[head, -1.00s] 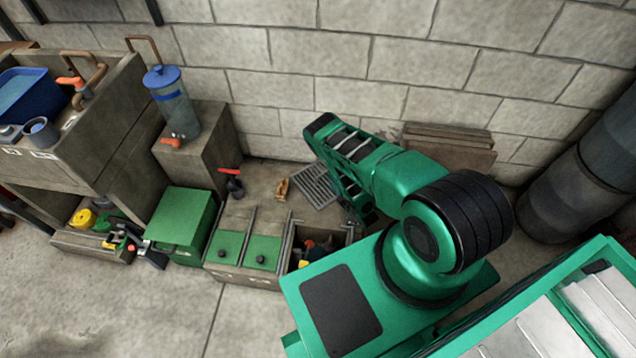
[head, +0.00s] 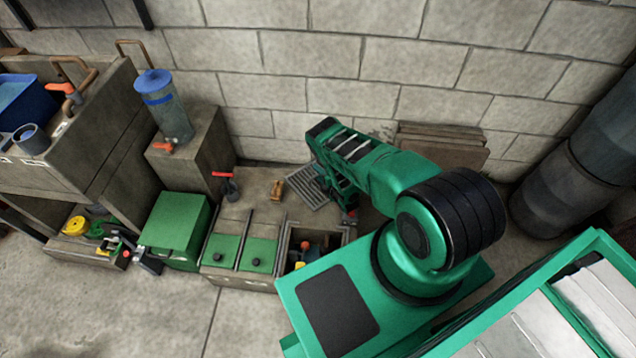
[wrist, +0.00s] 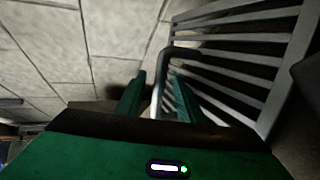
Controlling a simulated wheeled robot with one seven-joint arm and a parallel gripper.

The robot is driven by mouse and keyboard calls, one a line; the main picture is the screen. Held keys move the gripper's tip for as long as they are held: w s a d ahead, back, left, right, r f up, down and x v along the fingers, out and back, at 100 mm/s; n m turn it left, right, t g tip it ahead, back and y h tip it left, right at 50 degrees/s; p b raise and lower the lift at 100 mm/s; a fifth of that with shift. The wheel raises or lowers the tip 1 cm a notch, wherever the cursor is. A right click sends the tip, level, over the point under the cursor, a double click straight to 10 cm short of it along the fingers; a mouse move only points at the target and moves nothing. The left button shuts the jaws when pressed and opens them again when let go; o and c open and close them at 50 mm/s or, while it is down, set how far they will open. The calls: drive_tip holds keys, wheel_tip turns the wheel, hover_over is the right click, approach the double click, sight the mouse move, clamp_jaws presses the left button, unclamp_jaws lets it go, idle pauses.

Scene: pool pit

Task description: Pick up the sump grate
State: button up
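The sump grate (head: 308,190) is a grey slatted metal panel on the concrete ledge, partly covered by my arm in the head view. In the wrist view the grate (wrist: 245,50) fills the upper right, and a bent grey bar (wrist: 160,75) stands at its near left side. My gripper (wrist: 159,97) has its two green fingers apart. The bar runs down into the gap between them, nearer the right finger. I cannot tell whether that finger touches it. In the head view the fingers are mostly hidden by my arm.
An orange-brown object (head: 277,190) and a red-handled valve (head: 226,184) stand left of the grate. An open pit (head: 318,236) with parts inside lies in front, beside green covers (head: 258,254). Stacked boards (head: 440,147) lean at the wall behind.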

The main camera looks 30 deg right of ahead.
drive_tip(key=shift+c, duration=0.6)
clamp_jaws()
drive_tip(key=shift+s, duration=0.1)
idle(0.6)
